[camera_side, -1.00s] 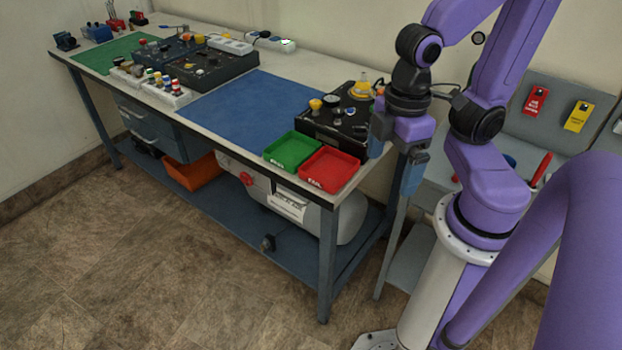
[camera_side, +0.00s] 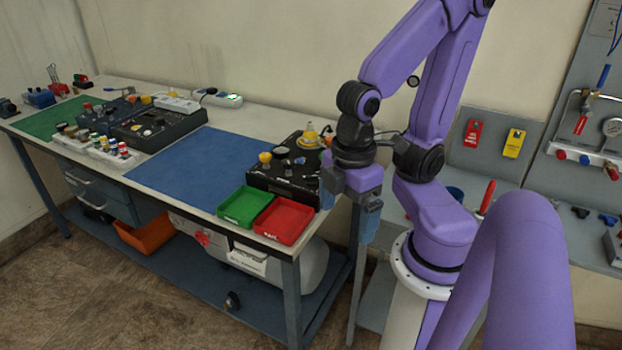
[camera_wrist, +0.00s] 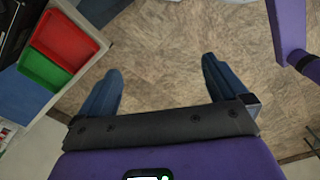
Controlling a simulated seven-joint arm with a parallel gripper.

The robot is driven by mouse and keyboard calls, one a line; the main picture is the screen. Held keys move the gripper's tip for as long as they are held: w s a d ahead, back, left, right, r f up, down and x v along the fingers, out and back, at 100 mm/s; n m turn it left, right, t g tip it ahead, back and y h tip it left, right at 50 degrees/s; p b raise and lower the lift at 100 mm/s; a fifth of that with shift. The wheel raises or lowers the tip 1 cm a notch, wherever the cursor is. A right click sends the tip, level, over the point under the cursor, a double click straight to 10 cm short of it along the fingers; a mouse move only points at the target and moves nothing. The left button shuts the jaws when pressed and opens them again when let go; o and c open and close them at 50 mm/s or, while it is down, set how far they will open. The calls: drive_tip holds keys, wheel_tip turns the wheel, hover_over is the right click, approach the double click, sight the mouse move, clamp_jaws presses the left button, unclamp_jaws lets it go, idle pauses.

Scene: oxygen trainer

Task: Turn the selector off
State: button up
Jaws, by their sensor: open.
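A black control panel (camera_side: 289,170) with several knobs and a yellow fitting stands on the bench's right end. A second black panel (camera_side: 160,129) with small controls lies further left. I cannot tell which control is the selector, or its setting, at this size. My gripper (camera_side: 367,228) points down beyond the bench's right end, apart from both panels. In the wrist view my gripper (camera_wrist: 160,72) is open and empty, its two blue fingers spread above the floor. No selector can be made out in the wrist view.
A green tray (camera_side: 243,207) and a red tray (camera_side: 285,219) sit at the bench's front right; both also show at the wrist view's upper left. A blue mat (camera_side: 185,180) is bare. Wall boards with tags and valves (camera_side: 597,150) stand behind my arm.

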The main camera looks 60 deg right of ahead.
drive_tip(key=c, duration=0.5)
drive_tip(key=shift+w, duration=0.3)
drive_tip(key=shift+c, duration=1.1)
wheel_tip(320, 180, up, 6)
drive_tip(key=m, duration=2.5)
hover_over(311, 176)
wheel_tip(311, 176, down, 17)
drive_tip(key=shift+d+f, duration=0.1)
drive_tip(key=c, duration=1)
